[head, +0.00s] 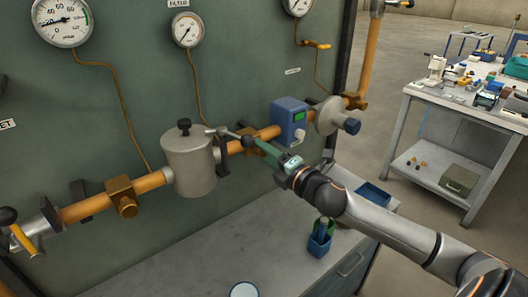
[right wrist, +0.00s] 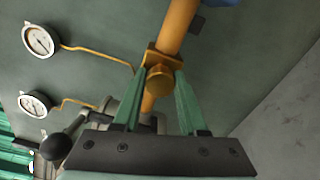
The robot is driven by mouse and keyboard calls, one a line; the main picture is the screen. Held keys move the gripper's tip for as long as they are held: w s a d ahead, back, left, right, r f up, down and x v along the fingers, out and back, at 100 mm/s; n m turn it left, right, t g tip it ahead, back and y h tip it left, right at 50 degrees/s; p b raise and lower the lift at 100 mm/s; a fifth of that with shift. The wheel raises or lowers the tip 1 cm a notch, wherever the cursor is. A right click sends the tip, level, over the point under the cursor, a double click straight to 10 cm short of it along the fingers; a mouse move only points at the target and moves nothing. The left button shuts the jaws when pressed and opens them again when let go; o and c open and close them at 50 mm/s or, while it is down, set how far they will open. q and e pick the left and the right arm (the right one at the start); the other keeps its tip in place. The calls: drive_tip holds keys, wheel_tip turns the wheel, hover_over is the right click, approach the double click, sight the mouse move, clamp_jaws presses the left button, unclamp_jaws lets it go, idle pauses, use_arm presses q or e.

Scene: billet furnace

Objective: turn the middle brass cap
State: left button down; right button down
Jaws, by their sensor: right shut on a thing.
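An orange pipe (head: 85,207) runs along the green panel and carries brass fittings. The middle brass cap (right wrist: 160,78) shows in the right wrist view as a round brass piece on a block on the pipe. My right gripper (right wrist: 160,73) has its green fingers on both sides of it and is shut on it. In the head view my right gripper (head: 262,148) is at the middle brass block (head: 248,139), and its fingers hide the cap there. Another brass cap (head: 128,206) is on the left block, untouched. My left gripper is not in view.
A grey filter housing (head: 190,163) with a black-ended lever (head: 225,132) stands just left of my right gripper. A blue meter box (head: 290,117) and a grey round fitting (head: 328,116) are close on the right. A grey bench top (head: 215,235) lies below.

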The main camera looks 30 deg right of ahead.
drive_tip(key=m, duration=0.5)
drive_tip(key=shift+d+r, duration=0.1)
idle(0.4)
drive_tip(key=shift+c, duration=2.2)
unclamp_jaws()
drive_tip(key=shift+s+f, duration=0.2)
drive_tip(key=shift+s, duration=0.35)
drive_tip(key=s+b, duration=0.1)
drive_tip(key=s, duration=1)
drive_tip(key=shift+s+d+b, duration=0.15)
drive_tip(key=shift+d+b, duration=0.2)
drive_tip(key=shift+d, duration=0.1)
